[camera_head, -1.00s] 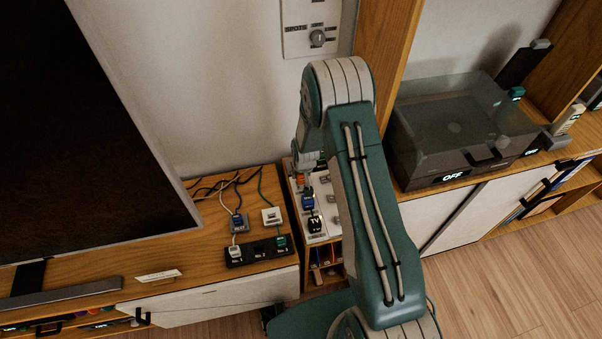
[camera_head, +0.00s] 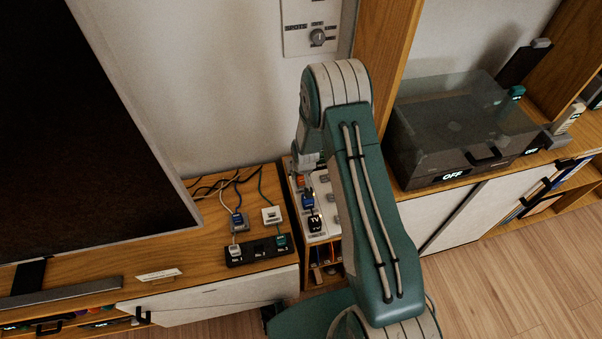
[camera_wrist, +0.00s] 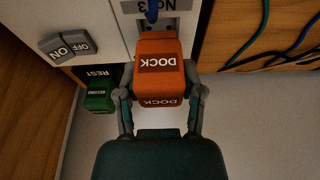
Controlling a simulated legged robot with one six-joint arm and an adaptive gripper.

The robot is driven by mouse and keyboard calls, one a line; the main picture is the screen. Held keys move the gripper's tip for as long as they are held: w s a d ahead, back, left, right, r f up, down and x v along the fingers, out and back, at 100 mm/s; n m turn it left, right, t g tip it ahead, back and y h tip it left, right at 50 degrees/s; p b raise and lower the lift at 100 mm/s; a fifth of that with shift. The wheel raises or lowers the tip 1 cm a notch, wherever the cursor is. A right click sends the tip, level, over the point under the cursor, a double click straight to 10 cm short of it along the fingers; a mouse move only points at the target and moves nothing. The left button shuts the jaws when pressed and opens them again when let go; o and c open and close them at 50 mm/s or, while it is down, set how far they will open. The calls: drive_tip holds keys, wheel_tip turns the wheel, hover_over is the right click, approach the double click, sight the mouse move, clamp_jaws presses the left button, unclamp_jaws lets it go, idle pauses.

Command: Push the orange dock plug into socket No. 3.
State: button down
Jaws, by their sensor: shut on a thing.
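The orange dock plug (camera_wrist: 158,66), marked DOCK, is between the two fingers of my gripper (camera_wrist: 158,90) in the wrist view. My gripper is shut on it. A light plate marked No. 3 (camera_wrist: 183,22) lies just beyond the plug, and dark holes show at the plug's far edge. The plug hides part of the plate, so I cannot tell whether they touch. In the head view a small bit of the orange plug (camera_head: 300,181) shows at the back of the white socket strip (camera_head: 333,228), and my arm hides most of the gripper.
On the strip are a blue plug (camera_head: 308,201) and a black TV plug (camera_head: 314,223). A black block (camera_head: 258,252) sits on the wooden cabinet.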

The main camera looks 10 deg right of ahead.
drive_tip(key=shift+f, duration=0.9)
drive_tip(key=shift+c, duration=0.7)
unclamp_jaws()
drive_tip(key=v, duration=1.1)
drive_tip(key=shift+r, duration=0.35)
drive_tip(key=shift+s, duration=0.1)
